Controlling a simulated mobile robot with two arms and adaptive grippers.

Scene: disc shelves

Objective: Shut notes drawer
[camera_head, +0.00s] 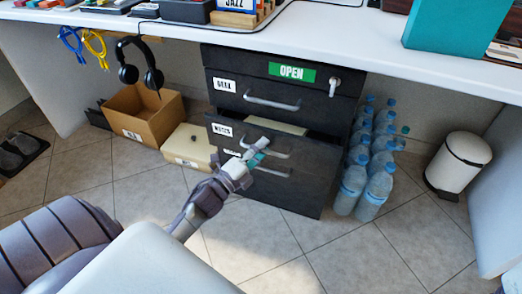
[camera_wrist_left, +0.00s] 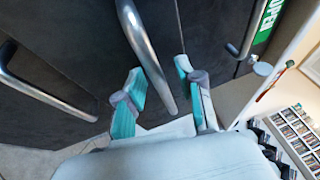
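The notes drawer (camera_head: 222,130) is the middle drawer with the "NOTES" label in a black cabinet. It stands partly pulled out, and pale contents show in the gap above its front. Its silver handle (camera_head: 280,154) is partly behind my left gripper (camera_head: 259,152). In the left wrist view, the gripper (camera_wrist_left: 160,76) has its teal-padded fingers apart, with the curved handle (camera_wrist_left: 146,48) running between them. I cannot tell whether either finger touches the handle. My right gripper is in neither view.
The upper drawer (camera_head: 285,80) with a green "OPEN" sign looks closed. Several water bottles (camera_head: 376,190) stand right of the cabinet, near a white bin (camera_head: 460,163). A cardboard box (camera_head: 145,112) and a cream box (camera_head: 188,146) stand left.

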